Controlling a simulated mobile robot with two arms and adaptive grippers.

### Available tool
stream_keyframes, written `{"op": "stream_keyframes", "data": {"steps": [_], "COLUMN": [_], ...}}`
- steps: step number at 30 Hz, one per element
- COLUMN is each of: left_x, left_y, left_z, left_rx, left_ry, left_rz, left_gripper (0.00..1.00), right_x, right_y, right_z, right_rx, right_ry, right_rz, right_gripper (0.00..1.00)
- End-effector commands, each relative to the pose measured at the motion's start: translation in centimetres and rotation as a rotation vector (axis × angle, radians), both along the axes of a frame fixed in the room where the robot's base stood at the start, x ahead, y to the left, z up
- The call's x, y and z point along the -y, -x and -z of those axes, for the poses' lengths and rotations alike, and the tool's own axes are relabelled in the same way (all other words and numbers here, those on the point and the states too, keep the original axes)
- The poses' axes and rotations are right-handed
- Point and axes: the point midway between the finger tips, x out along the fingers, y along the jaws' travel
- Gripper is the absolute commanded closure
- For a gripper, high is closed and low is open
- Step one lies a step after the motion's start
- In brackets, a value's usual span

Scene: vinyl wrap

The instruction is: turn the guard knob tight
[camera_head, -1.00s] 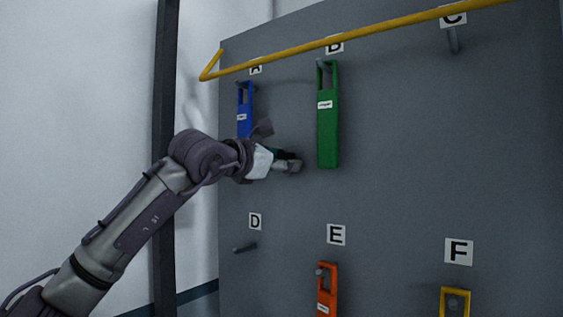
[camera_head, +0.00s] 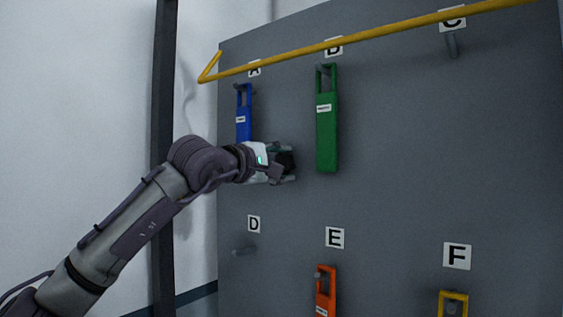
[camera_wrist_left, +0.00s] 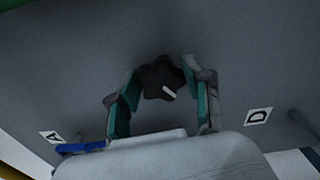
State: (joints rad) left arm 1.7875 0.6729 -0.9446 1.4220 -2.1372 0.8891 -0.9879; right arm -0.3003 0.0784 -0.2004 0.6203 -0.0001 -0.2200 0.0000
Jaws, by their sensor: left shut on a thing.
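The guard knob (camera_wrist_left: 162,80) is a dark, lobed knob with a white pointer mark. In the left wrist view it sits against the grey board, between the two fingers of my left gripper (camera_wrist_left: 160,88). The fingers are shut on it from both sides. In the head view my left gripper (camera_head: 288,166) is at the board, left of the lower end of the green holder and below the blue one. The knob is hidden or too dark to make out there. My right gripper is not in view.
The grey board (camera_head: 400,150) carries a blue holder (camera_head: 244,120), a green holder (camera_head: 327,135), an orange holder (camera_head: 325,300) and a yellow holder (camera_head: 453,303). Bare pegs are at C (camera_head: 453,46) and D (camera_head: 244,252). A yellow rail (camera_head: 380,28) crosses above.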

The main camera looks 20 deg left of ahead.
Motion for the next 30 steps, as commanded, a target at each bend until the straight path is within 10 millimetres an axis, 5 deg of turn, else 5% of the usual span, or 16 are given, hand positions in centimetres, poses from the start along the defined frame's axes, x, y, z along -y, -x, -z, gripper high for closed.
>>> {"op": "stream_keyframes", "data": {"steps": [15,30], "left_x": [0.0,0.0], "left_y": [0.0,0.0], "left_z": [0.1,0.4], "left_rx": [0.157,0.225], "left_ry": [-0.429,-0.618], "left_rz": [0.001,0.002], "left_gripper": [0.85,0.85], "right_x": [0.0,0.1], "right_y": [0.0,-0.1], "right_z": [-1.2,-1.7], "right_rx": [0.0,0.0], "right_ry": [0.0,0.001], "right_rz": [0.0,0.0], "right_gripper": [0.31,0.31]}}
